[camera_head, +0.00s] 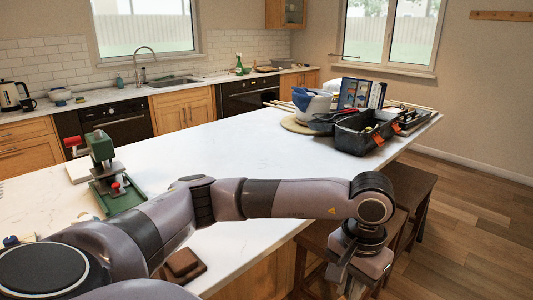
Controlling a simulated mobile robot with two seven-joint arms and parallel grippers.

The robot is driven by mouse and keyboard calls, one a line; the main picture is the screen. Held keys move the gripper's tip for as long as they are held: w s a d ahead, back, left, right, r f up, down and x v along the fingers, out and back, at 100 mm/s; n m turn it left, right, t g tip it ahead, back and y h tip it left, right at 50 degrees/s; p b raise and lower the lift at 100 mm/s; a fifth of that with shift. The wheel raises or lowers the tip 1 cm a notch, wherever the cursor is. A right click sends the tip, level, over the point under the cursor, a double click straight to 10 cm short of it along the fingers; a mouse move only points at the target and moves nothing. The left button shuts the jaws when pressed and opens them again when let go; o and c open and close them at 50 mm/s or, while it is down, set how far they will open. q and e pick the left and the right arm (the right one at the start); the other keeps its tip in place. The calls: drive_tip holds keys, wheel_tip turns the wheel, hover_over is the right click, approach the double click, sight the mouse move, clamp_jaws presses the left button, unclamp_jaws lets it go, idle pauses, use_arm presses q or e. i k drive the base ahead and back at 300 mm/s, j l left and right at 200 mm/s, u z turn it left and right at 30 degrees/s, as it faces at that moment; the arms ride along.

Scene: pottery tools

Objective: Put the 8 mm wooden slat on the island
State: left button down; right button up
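The island (230,150) has a white marble top and runs from the lower left to the far right. I cannot pick out the 8 mm wooden slat for certain. Thin wooden strips (412,106) lie at the island's far right end, but their thickness cannot be read. My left arm reaches across the picture from the lower left. My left gripper (352,284) points down beyond the island's near right edge, over the stools. Its fingertips are near or past the bottom of the picture, so its opening and any held thing are unclear. My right gripper is not in view.
A black toolbox (364,132) and a white container with a blue cloth (312,102) stand at the island's far end. A green clamp-like tool (112,178) stands at the left. Brown blocks (183,265) lie near the front. Dark stools (408,190) line the right side. The island's middle is clear.

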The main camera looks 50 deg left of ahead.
sight(284, 151)
drive_tip(key=i+u, duration=0.1)
drive_tip(key=i, duration=0.35)
drive_tip(key=i+l+u, duration=0.1)
drive_tip(key=i, duration=0.35)
drive_tip(key=i+l+u, duration=0.2)
drive_tip(key=u, duration=0.3)
